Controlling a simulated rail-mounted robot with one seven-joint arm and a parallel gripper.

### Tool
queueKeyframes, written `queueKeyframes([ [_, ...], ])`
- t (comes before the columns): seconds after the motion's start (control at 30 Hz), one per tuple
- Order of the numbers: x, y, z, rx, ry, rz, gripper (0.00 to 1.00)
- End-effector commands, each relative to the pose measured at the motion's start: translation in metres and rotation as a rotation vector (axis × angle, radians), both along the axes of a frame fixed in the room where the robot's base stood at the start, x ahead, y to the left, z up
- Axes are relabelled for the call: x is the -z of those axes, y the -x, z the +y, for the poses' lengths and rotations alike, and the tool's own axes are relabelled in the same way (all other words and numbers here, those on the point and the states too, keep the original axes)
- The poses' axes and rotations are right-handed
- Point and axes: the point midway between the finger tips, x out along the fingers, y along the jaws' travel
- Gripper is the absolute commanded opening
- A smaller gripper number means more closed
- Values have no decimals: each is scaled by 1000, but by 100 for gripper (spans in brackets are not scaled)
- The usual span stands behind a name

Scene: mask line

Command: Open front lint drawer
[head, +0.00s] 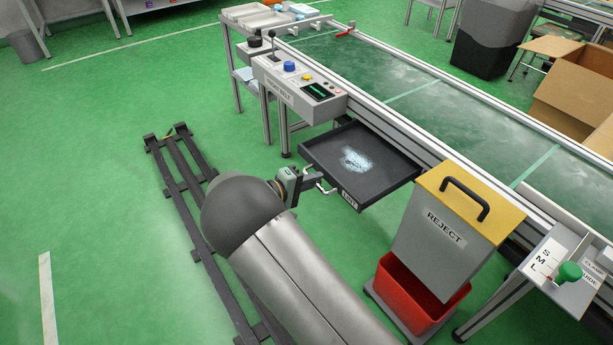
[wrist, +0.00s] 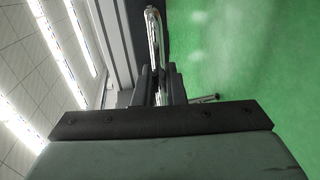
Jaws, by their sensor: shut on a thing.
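The front lint drawer (head: 318,152) is a dark, shallow tray pulled out from under the conveyor's side. A pale patch of lint (head: 355,160) lies on its floor, and a "LINT" label is on its front. My gripper (head: 318,180) is at the drawer's front, shut on the drawer handle (head: 327,189). In the wrist view the shiny handle bar (wrist: 154,38) runs between the two dark fingers of my gripper (wrist: 159,85). My arm hides part of the floor in front.
A grey REJECT bin (head: 440,235) with a yellow top and red lower tub (head: 400,285) stands close right of the drawer. A control box (head: 300,88) is above left. Rails (head: 180,165) lie on the green floor at left. Open floor lies beyond them.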

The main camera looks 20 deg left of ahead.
Motion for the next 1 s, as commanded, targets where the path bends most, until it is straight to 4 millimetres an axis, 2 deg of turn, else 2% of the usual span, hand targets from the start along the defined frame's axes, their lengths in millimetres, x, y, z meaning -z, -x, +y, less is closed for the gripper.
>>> queueKeyframes([
  [0.43, 0, 1, -2, 10, -1, 0, 0],
  [0.5, 0, 1, -2, 10, -1, 0, 24],
  [0.83, -1, 2, -1, 10, -1, 0, 25],
  [1.0, -7, 18, 13, 6, -1, 0, 25],
])
